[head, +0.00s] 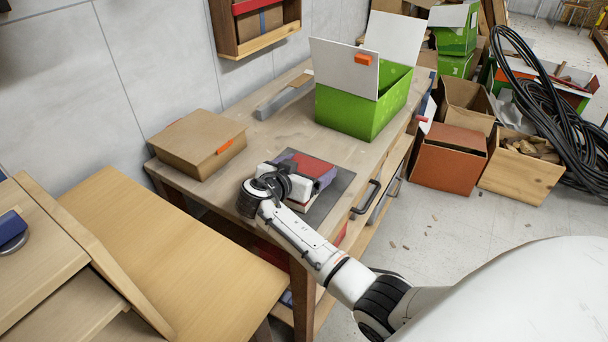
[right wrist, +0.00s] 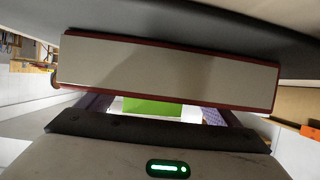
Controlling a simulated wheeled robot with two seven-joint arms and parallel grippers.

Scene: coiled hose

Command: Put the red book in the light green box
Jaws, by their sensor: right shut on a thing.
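The red book (head: 310,165) is at the front of the wooden workbench, over a dark grey mat (head: 339,188). My right gripper (head: 310,172) is shut on it, with purple finger pads at its sides. The gripper body hides part of the book. In the right wrist view the book (right wrist: 165,73) shows its pale page edge and thin dark red cover across the picture. I cannot tell whether it touches the mat. The light green box (head: 345,112) stands open behind it on the bench, its white flaps raised. My left gripper is not in view.
A closed cardboard box (head: 198,144) lies at the bench's left. A grey bar (head: 284,97) lies near the wall. A wooden shelf (head: 262,43) hangs above. Cardboard boxes (head: 449,158) and a coiled black hose (head: 560,120) stand on the floor at right.

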